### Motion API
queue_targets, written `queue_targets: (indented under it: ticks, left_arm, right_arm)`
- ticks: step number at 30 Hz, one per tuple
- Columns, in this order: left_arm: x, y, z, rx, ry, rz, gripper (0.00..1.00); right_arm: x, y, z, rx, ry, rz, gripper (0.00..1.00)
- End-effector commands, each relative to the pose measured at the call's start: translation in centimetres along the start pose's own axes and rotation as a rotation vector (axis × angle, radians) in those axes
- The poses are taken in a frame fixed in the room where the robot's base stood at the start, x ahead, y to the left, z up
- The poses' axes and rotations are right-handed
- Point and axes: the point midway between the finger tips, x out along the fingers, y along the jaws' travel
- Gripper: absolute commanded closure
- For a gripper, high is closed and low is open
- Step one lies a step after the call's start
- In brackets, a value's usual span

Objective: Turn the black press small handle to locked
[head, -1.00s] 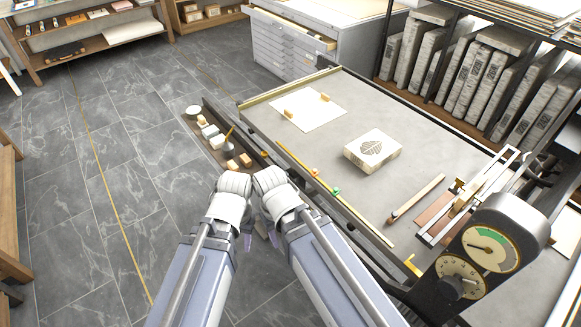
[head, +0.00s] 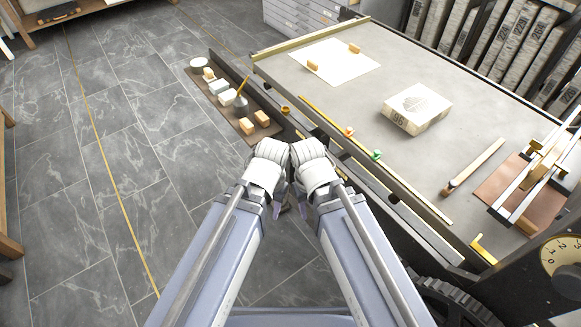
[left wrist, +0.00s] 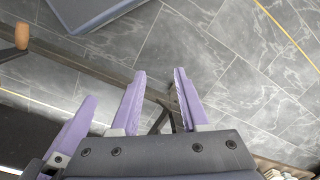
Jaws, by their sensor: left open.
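The black press shows at the right edge of the head view, with its dark housing, a numbered dial (head: 562,257) and a toothed black wheel (head: 455,300). A small brass-yellow piece (head: 483,250) sits at the bed's near corner; I cannot tell whether it is the small handle. No handle is clearly identifiable as the small one. My left gripper (head: 277,210) hangs beside the bed's near edge, away from the press head. Its parted fingers show in the left wrist view (left wrist: 158,88), open and empty. My right gripper (head: 303,207) is close beside it, its fingers mostly hidden.
The grey bed (head: 320,110) carries a stone block (head: 415,108), a paper sheet (head: 335,60) and a wooden bar (head: 474,166). A side tray (head: 246,132) holds small blocks and cups. A brown-ended rod (left wrist: 21,36) shows in the left wrist view.

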Motion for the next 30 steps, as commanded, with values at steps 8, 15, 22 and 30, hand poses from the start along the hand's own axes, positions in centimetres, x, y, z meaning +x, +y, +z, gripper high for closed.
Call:
queue_targets:
  ticks: [8, 15, 22, 30]
  left_arm:
    - [12.2, 1.5, -1.2, 0.028, 0.013, 0.035, 0.55]
    - [19.1, 3.4, -3.2, 0.115, 0.069, 0.163, 0.55]
    - [20.8, 5.9, -8.8, 0.319, 0.345, 0.472, 0.55]
    - [13.5, 2.9, -17.0, 0.474, 0.981, 0.68, 0.55]
  right_arm:
    - [12.2, -1.2, -0.7, -0.004, 0.001, 0.002, 0.5]
    - [19.2, -1.8, -1.2, -0.006, 0.002, 0.003, 0.5]
    - [23.9, -2.3, -1.4, -0.006, 0.003, 0.003, 0.5]
    - [25.8, -2.5, -1.6, -0.004, 0.003, 0.002, 0.5]
